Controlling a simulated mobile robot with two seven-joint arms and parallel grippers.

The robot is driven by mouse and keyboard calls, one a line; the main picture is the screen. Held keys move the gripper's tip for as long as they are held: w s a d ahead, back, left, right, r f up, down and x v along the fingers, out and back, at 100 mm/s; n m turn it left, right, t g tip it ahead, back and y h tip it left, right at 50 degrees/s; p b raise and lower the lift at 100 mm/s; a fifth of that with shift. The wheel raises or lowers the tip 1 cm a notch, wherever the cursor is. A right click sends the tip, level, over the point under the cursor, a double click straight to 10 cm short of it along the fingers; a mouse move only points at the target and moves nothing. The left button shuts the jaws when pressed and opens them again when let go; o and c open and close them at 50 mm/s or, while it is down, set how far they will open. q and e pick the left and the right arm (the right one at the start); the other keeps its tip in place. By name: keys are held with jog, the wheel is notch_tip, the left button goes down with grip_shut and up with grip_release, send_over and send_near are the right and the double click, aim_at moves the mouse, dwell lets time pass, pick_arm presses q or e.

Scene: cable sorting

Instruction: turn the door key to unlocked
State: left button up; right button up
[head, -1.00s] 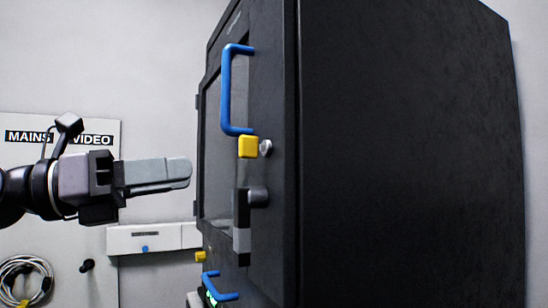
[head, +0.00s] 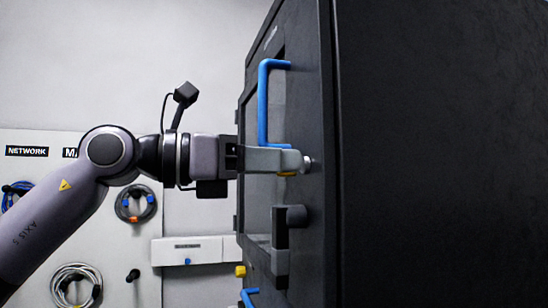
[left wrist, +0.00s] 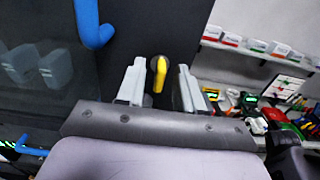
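The yellow door key (left wrist: 160,74) is between the two fingers of my left gripper (left wrist: 160,66) in the left wrist view. A gap shows on each side of it, so the gripper is open around the key and not pressing on it. In the head view the left gripper (head: 298,160) reaches the cabinet door front, and its fingers hide most of the key. Only a sliver of yellow (head: 287,173) shows under them. The silver lock (head: 307,163) shows just past the fingertips. My right gripper is in neither view.
A blue door handle (head: 263,105) stands just above the fingers. A dark latch knob (head: 296,215) sits below on the black cabinet (head: 430,150). Behind are a wall panel with cables (head: 136,203) and, in the left wrist view, shelves with boxes (left wrist: 257,45).

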pick_arm(q)
grip_shut()
jog(key=shift+m, duration=0.3)
jog(key=shift+s+f+m+p, duration=0.1)
jog(key=shift+m+p, duration=0.3)
jog(key=shift+m, duration=3.95)
jog(key=shift+s+m+p, duration=0.1)
jog(key=shift+m+p, duration=0.3)
jog(key=shift+m, duration=3.95)
grip_release()
jog(key=shift+d, duration=0.1)
